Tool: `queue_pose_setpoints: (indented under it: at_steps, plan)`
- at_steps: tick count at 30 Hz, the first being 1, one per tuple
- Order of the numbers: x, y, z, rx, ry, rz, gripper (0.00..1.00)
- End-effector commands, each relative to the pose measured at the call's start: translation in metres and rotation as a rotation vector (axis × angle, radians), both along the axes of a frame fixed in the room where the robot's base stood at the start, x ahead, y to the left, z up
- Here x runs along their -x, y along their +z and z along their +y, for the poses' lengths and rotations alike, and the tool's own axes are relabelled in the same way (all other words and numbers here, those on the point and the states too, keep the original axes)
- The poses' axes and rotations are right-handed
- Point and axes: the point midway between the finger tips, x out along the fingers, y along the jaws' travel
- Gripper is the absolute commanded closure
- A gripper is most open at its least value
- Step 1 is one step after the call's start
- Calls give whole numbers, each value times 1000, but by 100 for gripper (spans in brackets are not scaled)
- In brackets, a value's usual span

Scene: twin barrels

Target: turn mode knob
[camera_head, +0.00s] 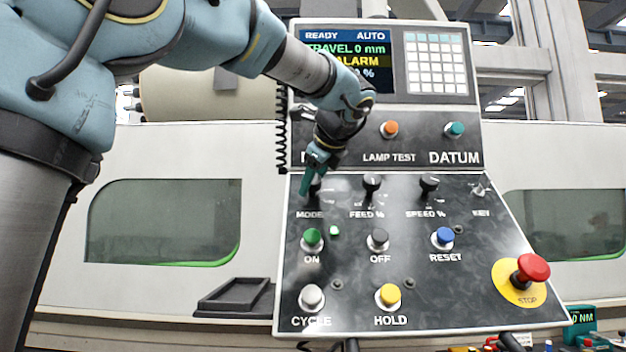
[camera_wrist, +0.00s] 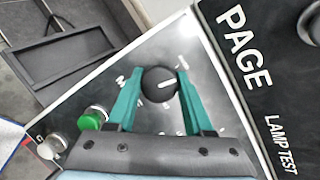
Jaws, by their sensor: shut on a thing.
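The mode knob (camera_wrist: 160,84) is a round black knob with a white pointer line, on the dark sloping panel (camera_head: 463,311) above the MODE label. My gripper (camera_wrist: 157,88) has its two teal fingers on either side of the knob, shut on it. In the head view my gripper (camera_head: 308,186) reaches down to the knob from above and covers most of it. In the wrist view the white pointer line points to the upper right of the picture. Printed marks around the knob are only partly readable. The screen (camera_head: 345,60) reads READY, AUTO, TRAVEL 0 mm and ALARM.
The FEED % knob (camera_head: 371,184) and SPEED % knob (camera_head: 429,184) stand to the right. The green ON button (camera_head: 312,238) sits just below the mode knob. A red STOP button (camera_head: 532,268) is at the lower right. A black tray (camera_head: 236,297) lies left of the panel.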

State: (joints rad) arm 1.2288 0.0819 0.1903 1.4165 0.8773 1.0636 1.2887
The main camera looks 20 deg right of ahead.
Motion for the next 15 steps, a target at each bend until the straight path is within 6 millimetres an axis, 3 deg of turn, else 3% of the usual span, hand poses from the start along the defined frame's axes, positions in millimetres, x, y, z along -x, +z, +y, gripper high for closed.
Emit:
queue_pose_setpoints:
  at_steps: [15]
  plan:
    - [-1,-2,2,134,126,68,100]
